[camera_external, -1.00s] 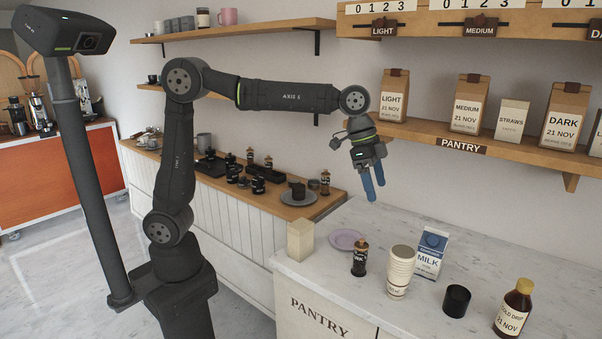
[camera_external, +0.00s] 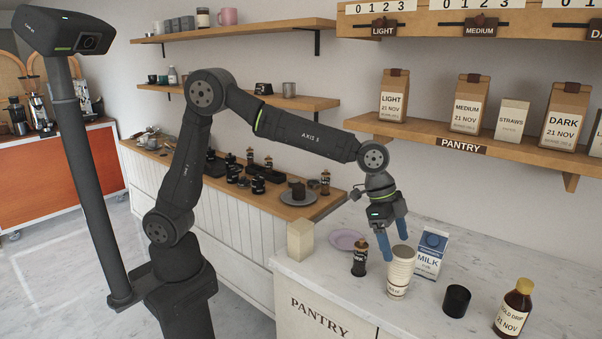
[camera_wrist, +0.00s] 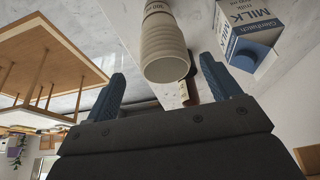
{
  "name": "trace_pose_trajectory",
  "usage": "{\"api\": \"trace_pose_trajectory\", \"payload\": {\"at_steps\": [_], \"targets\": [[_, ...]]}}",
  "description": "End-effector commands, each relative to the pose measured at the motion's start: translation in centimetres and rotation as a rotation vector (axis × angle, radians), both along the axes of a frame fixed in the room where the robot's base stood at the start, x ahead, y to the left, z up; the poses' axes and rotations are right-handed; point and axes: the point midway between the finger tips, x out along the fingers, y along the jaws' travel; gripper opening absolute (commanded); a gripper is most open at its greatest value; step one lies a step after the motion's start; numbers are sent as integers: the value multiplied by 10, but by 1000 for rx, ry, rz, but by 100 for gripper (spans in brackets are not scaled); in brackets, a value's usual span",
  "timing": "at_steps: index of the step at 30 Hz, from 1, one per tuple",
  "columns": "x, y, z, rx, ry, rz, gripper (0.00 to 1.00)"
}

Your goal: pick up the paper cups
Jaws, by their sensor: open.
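The paper cups (camera_external: 399,275) stand as one upright cream stack on the white marble counter, between a small dark bottle and the milk carton. My gripper (camera_external: 394,242) is open and empty, with its blue fingers pointing down just above the top of the stack. In the wrist view the stack (camera_wrist: 163,45) shows between and beyond the two blue fingers (camera_wrist: 163,90), apart from both as far as I can tell. The right finger partly overlaps the milk carton's side of the view.
The milk carton (camera_external: 431,254) stands close behind the cups to the right. The dark bottle (camera_external: 359,259) is close on the left, by a lilac plate (camera_external: 346,240). A black cup (camera_external: 456,300) and an amber bottle (camera_external: 513,309) stand further right. A cream box (camera_external: 300,241) is at the left.

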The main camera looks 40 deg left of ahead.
Motion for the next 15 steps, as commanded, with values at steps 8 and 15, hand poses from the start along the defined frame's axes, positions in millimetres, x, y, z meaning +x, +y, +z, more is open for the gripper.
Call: {"api": "trace_pose_trajectory", "payload": {"at_steps": [8,15], "targets": [[4,-13,-22,3,2,-1,82],[5,-25,-46,0,0,0,82]]}}
